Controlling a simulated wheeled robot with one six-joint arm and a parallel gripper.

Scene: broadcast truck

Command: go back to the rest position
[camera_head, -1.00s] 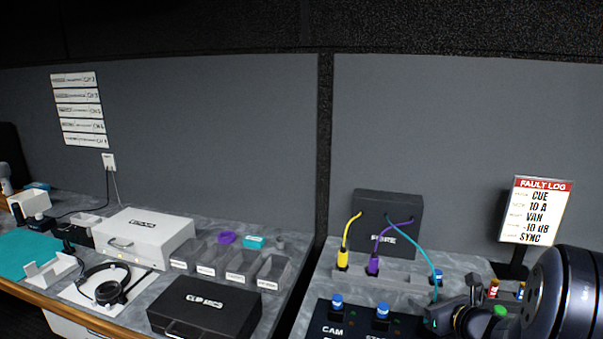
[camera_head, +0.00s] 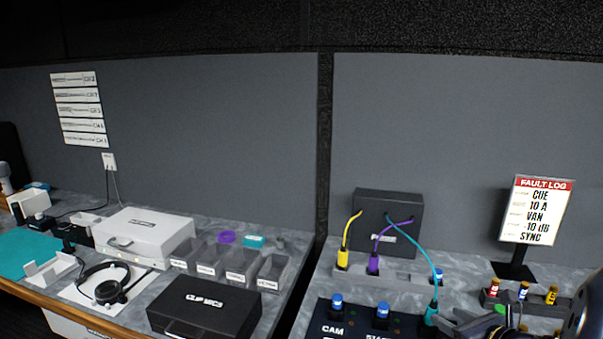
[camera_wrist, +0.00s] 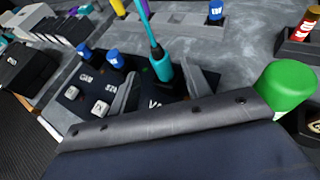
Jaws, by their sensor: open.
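My gripper (camera_wrist: 163,98) is open and low over the black panel with white lettering (camera_wrist: 72,98). Its two grey fingers stand apart on either side of a teal plug (camera_wrist: 163,68). The plug stands upright on the panel; whether the fingers touch it I cannot tell. In the head view the teal plug (camera_head: 431,314) stands at the bottom, its teal cable running up to a black box (camera_head: 388,211). My gripper is partly cut off there, just right of the plug.
Blue-capped plugs (camera_head: 336,302) stand on the panel. A green knob (camera_wrist: 286,84) is close on the right. A rack of coloured fuses (camera_head: 522,292) and the fault log sign (camera_head: 538,210) stand behind. Yellow (camera_head: 344,256) and purple (camera_head: 374,263) plugs sit in a grey strip.

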